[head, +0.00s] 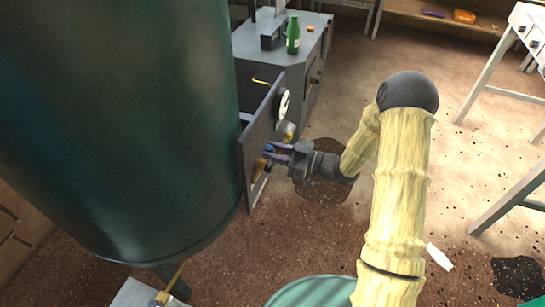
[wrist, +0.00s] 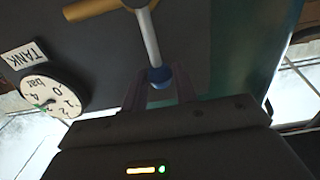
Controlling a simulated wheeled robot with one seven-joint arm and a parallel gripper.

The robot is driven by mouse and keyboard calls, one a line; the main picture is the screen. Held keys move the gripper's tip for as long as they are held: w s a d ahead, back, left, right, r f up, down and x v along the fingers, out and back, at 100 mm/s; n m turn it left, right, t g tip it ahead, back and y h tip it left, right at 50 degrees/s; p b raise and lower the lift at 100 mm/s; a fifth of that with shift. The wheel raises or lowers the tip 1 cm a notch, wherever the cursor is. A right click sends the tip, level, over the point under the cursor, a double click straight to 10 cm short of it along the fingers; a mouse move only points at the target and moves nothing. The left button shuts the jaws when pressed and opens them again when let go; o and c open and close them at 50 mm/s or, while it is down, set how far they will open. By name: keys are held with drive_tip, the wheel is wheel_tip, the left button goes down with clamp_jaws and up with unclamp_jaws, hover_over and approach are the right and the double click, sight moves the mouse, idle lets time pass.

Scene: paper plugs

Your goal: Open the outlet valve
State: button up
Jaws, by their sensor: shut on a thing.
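A dark upright panel (head: 254,160) stands beside a big green tank (head: 120,110); it also shows in the wrist view (wrist: 205,40). My gripper (head: 272,153) reaches the panel from the right. In the wrist view my gripper (wrist: 160,92) is shut on the blue tip of a pale valve lever (wrist: 149,38), one finger on each side. The lever runs up to a hub at the top edge. No label names this valve as the outlet, so I cannot tell from lettering. A brass fitting (head: 258,169) shows just below my fingers.
A round gauge (wrist: 50,97) marked TANK sits on the panel, left of the lever in the wrist view. A grey bench unit (head: 275,60) with a green bottle (head: 293,36) stands behind. A pale green round top (head: 310,291) is at the front.

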drive_tip(key=shift+w, duration=0.1)
drive_tip(key=shift+w+d+f+m+p, duration=0.1)
drive_tip(key=shift+w+d+m+p, duration=0.15)
drive_tip(key=shift+w+m+p, duration=0.4)
drive_tip(key=shift+w+d+f+m+p, duration=0.1)
drive_tip(key=shift+w+d+m+p, duration=0.15)
drive_tip(key=shift+m+p, duration=0.7)
drive_tip(key=shift+w, duration=0.1)
drive_tip(key=shift+w+d+f+m+p, duration=0.15)
drive_tip(key=shift+w+f+m+p, duration=0.1)
drive_tip(key=shift+w+m+p, duration=0.4)
drive_tip(key=shift+w+d+f+m+p, duration=0.2)
drive_tip(key=shift+w+m+p, duration=0.15)
drive_tip(key=shift+m, duration=0.5)
